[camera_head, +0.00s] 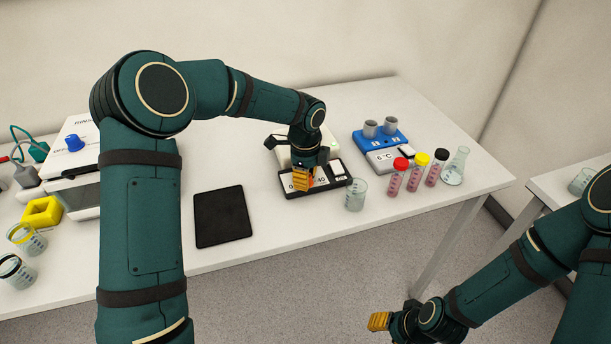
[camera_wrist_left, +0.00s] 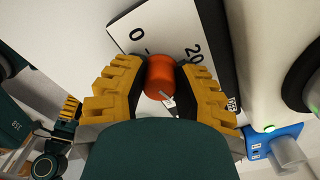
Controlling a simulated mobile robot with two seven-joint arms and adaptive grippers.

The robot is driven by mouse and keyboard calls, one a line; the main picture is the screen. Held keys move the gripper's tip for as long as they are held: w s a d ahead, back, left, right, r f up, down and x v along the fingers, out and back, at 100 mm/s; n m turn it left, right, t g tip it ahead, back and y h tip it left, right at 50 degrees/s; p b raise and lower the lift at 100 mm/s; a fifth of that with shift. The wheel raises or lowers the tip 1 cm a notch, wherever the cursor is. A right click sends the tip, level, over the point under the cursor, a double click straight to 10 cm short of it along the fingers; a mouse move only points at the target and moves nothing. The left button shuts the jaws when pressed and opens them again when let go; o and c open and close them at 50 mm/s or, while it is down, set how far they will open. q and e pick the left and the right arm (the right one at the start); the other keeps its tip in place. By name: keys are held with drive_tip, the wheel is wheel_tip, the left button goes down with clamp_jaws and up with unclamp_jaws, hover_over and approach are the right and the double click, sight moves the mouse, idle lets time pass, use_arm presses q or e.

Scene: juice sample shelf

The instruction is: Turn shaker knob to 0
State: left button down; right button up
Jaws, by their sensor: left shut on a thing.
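The shaker (camera_head: 328,184) stands toward the back middle of the table, a dark base with a white dial plate. In the left wrist view the dial plate (camera_wrist_left: 180,30) shows the numbers 0 and 20. The orange-red shaker knob (camera_wrist_left: 160,75) is between the yellow fingers of my left gripper (camera_wrist_left: 160,88), which is shut on it. In the head view my left gripper (camera_head: 302,180) covers most of the knob. A white pointer mark shows at the knob's lower edge in the wrist view. My right gripper (camera_head: 379,321) hangs off the table's front; its finger opening is unclear.
A glass beaker (camera_head: 356,195) stands just right of the shaker. Several capped tubes (camera_head: 398,177) and a flask (camera_head: 456,166) stand further right. A blue device (camera_head: 381,145) sits behind them. A black mat (camera_head: 222,216) lies left of the shaker.

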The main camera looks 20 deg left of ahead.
use_arm(q)
drive_tip(key=n, duration=0.3)
drive_tip(key=shift+n, duration=0.3)
drive_tip(key=n, duration=0.4)
drive_tip(key=shift+s+n+p, duration=0.1)
drive_tip(key=shift+n+p, duration=0.2)
drive_tip(key=n, duration=0.4)
drive_tip(key=shift+n, duration=0.3)
drive_tip(key=n, duration=0.4)
drive_tip(key=shift+s+n+p, duration=0.1)
drive_tip(key=shift+n+p, duration=0.2)
drive_tip(key=shift+p, duration=0.05)
drive_tip(key=n+p, duration=0.1)
drive_tip(key=n, duration=0.3)
drive_tip(key=shift+d, duration=0.1)
drive_tip(key=n+p, duration=0.1)
drive_tip(key=n, duration=0.3)
drive_tip(key=n+p, duration=0.1)
drive_tip(key=n, duration=0.2)
drive_tip(key=shift+d+n, duration=0.1)
drive_tip(key=shift+n, duration=0.2)
drive_tip(key=shift+f+n+p, duration=0.1)
drive_tip(key=shift+n+p, duration=0.85)
drive_tip(key=shift+n, duration=1.05)
use_arm(e)
wheel_tip(320, 180, up, 6)
drive_tip(key=w, duration=0.1)
drive_tip(key=shift+w+d+r+t, duration=0.2)
drive_tip(key=shift+w+t, duration=0.1)
drive_tip(key=shift+w, duration=0.1)
